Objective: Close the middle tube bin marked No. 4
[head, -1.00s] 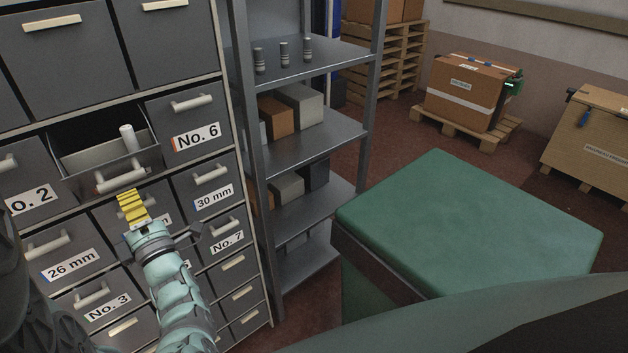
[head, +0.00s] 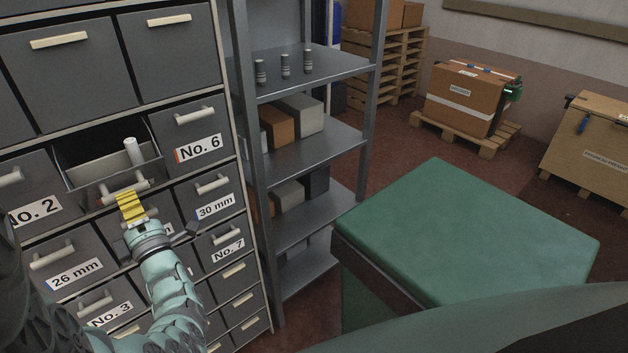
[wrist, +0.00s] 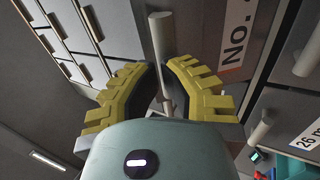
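The middle bin is a grey drawer in the cabinet, pulled open between No. 2 (head: 35,211) and No. 6 (head: 197,149). A pale upright cylinder (head: 131,151) stands in it. Its front (head: 82,196) carries a pale bar handle (head: 110,194). My gripper (head: 130,200) is at this handle, its yellow fingers covering the handle's middle and the label area below.
Closed bins marked 26 mm (head: 75,274), No. 3 (head: 110,315), 30 mm (head: 215,206) and No. 7 (head: 228,251) surround it below. A metal shelf rack (head: 318,140) stands to the right. A green-topped block (head: 470,230) stands in front of it, with floor between.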

